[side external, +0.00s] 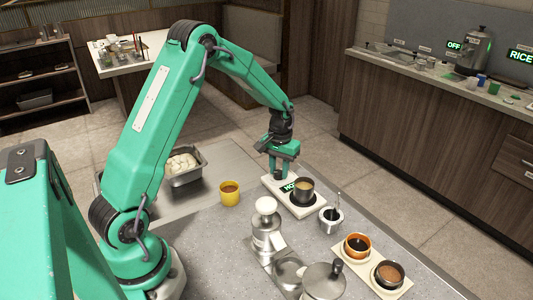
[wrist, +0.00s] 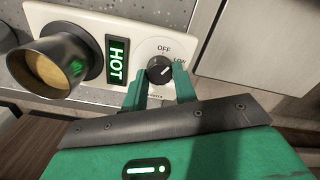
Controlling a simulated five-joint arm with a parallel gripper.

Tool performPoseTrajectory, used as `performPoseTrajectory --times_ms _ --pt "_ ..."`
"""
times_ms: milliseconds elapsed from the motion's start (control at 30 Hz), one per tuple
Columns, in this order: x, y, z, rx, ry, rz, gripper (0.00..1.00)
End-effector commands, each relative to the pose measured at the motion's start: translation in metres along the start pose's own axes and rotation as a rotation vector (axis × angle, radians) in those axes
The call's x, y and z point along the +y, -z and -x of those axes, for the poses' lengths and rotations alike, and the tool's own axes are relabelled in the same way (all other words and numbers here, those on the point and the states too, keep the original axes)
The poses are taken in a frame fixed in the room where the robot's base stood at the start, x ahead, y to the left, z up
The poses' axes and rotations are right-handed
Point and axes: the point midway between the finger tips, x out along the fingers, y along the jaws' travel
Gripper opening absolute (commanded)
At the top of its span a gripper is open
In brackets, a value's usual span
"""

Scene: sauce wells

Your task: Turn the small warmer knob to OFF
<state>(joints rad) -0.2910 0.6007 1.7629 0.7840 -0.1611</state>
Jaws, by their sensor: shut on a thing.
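The small warmer knob (wrist: 159,69) is a black round dial on the white warmer panel (wrist: 170,38). In the wrist view its pale pointer mark leans to the upper right, towards a partly hidden label beginning "LO"; the OFF label is above it. My gripper (wrist: 161,84) has its green fingers on both sides of the knob, shut on it. A lit green HOT sign (wrist: 117,59) is left of the knob. In the side view my gripper (side external: 282,178) is down at the warmer (side external: 310,211), and the knob is hidden there.
A yellow cup (side external: 229,193), a metal pump dispenser (side external: 267,232) and a small metal cup (side external: 331,220) stand nearby. Bare counter lies left of the warmer.

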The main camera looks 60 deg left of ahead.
Motion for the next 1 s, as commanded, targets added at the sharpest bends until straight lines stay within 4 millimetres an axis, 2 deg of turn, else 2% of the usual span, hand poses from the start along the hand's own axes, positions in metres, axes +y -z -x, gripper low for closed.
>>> performPoseTrajectory --times_ms 500,700,1000 --pt "0.0028 -0.0017 -0.0013 -0.022 0.009 0.425 0.05" --pt "0.0026 -0.0016 -0.0013 -0.024 0.011 0.508 0.05" --pt "0.0026 -0.0013 -0.0013 -0.024 0.011 0.541 0.05"
